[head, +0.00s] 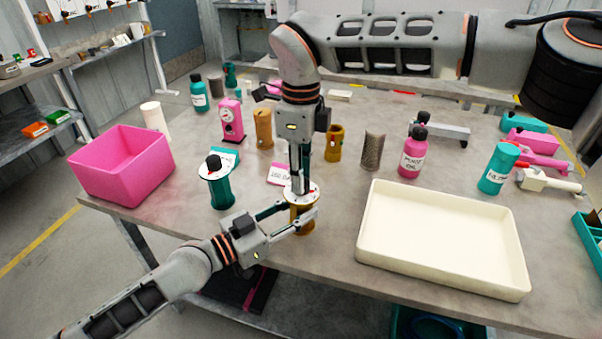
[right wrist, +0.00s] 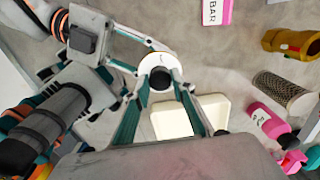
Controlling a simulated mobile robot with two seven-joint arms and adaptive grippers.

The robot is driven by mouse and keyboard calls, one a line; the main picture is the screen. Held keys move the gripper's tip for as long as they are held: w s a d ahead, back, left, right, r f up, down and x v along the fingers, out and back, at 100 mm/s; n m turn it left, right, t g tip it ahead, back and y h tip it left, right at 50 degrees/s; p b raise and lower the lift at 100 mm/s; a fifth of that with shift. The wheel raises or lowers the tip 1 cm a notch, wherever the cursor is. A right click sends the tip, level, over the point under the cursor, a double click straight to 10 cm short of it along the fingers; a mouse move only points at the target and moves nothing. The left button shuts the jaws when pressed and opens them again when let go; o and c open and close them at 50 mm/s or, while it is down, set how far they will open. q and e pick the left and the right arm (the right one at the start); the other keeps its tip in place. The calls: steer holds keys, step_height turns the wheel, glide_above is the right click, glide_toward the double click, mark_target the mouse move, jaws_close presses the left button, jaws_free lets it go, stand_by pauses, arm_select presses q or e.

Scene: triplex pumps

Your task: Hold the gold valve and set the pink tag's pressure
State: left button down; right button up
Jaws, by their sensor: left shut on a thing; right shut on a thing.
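The gold valve (head: 301,222) stands at the table's front edge, with a white dial on top. My left gripper (head: 303,214) comes in low from the left and is shut on its body. My right gripper (head: 299,186) points down from above and is shut at the top of the valve, hiding its knob in the head view. In the right wrist view, the black knob (right wrist: 160,78) and white dial (right wrist: 151,63) show between my right fingers. The pink tag (head: 280,173) lies just behind the valve; its figure is partly covered, with "BAR" legible in the right wrist view (right wrist: 216,12).
A teal valve (head: 216,187) with a teal tag (head: 226,156) stands to the left, beside a pink bin (head: 122,170). A cream tray (head: 440,235) fills the front right. Gold parts, a mesh cylinder (head: 373,150) and a pink bottle (head: 412,157) stand behind.

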steer(key=shift+n, duration=1.3)
steer(key=o, duration=1.1)
step_height(320, 180, up, 12)
